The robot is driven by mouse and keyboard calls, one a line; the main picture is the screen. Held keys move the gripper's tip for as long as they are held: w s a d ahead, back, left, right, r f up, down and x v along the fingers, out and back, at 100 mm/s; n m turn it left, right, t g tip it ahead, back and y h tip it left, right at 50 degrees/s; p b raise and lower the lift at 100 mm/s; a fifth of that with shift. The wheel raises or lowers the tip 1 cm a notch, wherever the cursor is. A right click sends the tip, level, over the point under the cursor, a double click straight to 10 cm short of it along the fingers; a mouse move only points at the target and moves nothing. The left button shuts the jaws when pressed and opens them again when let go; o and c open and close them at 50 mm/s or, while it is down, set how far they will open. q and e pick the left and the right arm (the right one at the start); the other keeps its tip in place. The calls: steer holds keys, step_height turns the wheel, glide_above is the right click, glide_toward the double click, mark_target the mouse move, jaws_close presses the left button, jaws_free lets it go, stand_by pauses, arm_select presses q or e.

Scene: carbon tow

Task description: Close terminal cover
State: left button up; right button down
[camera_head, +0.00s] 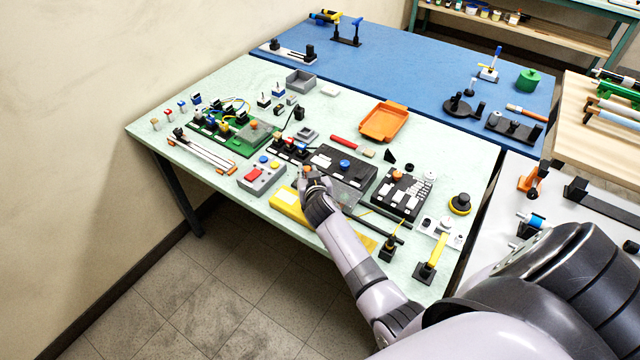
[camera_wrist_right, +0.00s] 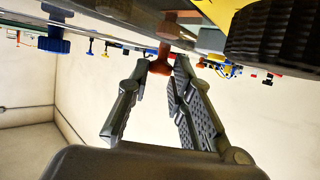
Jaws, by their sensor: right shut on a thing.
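My right gripper (camera_head: 312,180) reaches over the near edge of the pale green table, at the front of a dark terminal board (camera_head: 325,158). In the right wrist view the fingertips (camera_wrist_right: 162,68) are shut on an orange-brown knob (camera_wrist_right: 164,50). The top of this knob (camera_head: 305,169) just shows in the head view. A grey see-through cover (camera_head: 350,196) lies beside the hand, partly hidden by it; I cannot tell how it joins the knob. My left gripper is not in view.
A green board (camera_head: 230,127) with wires stands to the left, and a grey box with buttons (camera_head: 262,176) is close by. A yellow piece (camera_head: 286,205) lies at the front edge. An orange tray (camera_head: 382,121) is behind. A black switch board (camera_head: 402,193) stands to the right.

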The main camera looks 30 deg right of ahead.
steer(key=shift+w+a+f, duration=0.15)
steer(key=shift+w+a, duration=0.1)
steer(key=shift+w, duration=0.35)
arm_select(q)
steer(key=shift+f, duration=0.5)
arm_select(e)
steer(key=shift+r, duration=0.3)
steer(key=c, duration=1.8)
jaws_free()
steer(key=o, duration=0.4)
steer(key=shift+w+a+f, duration=0.1)
steer(key=shift+w+f, duration=0.05)
steer(key=shift+w, duration=0.05)
steer(key=shift+c, duration=0.2)
steer(key=shift+s, duration=0.15)
